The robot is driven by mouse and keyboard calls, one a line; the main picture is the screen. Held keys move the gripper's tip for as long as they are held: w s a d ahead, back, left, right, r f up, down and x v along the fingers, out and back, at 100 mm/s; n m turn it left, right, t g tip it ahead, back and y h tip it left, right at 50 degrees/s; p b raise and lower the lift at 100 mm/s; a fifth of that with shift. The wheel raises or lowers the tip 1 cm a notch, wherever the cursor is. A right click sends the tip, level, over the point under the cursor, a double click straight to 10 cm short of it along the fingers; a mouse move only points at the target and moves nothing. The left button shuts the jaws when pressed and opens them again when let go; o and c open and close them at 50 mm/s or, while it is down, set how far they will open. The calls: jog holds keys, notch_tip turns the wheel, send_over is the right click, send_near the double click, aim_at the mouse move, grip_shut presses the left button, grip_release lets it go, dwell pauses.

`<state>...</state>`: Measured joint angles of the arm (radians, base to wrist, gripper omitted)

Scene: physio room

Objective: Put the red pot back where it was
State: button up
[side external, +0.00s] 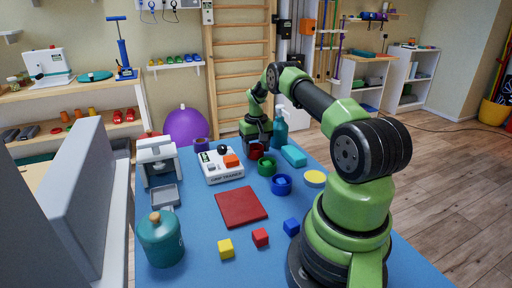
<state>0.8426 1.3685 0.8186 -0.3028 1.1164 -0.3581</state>
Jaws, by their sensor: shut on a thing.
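The red pot (257,152) is at the far part of the blue table, just behind the green pot (267,166). My gripper (257,146) points down and is shut on the red pot, partly hiding it. I cannot tell whether the pot touches the table or hangs slightly above it. The blue pot (282,185) stands nearer, in front of the green one. A purple pot (200,145) stands farther left, behind the grip trainer.
The grip trainer box (222,179) is left of the pots. A teal block (293,156), a yellow disc (314,178) and a spray bottle (281,130) are close by. A red mat (241,207), small cubes (226,248) and a teal canister (161,242) lie nearer.

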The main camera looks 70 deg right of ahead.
jog(key=o, duration=1)
jog(key=shift+f, duration=0.1)
notch_tip(320, 180, up, 12)
jog(key=w+a+r+n+t, duration=0.2)
jog(key=a+r+n+t, duration=0.1)
jog(key=a+r, duration=1.5)
jog(key=shift+s+a+f+n+t+y, duration=0.1)
jog(key=shift+s+a+n+t+y, duration=0.45)
jog(key=shift+s+a, duration=2.3)
jog(key=shift+s+a+r+n+t+y, duration=0.1)
jog(key=shift+s+a+t, duration=0.75)
jog(key=shift+s+a, duration=2)
jog(key=shift+s+a+f+n+t+y, duration=0.1)
jog(key=shift+s+a+n+t+y, duration=0.45)
jog(key=shift+s+a, duration=2.3)
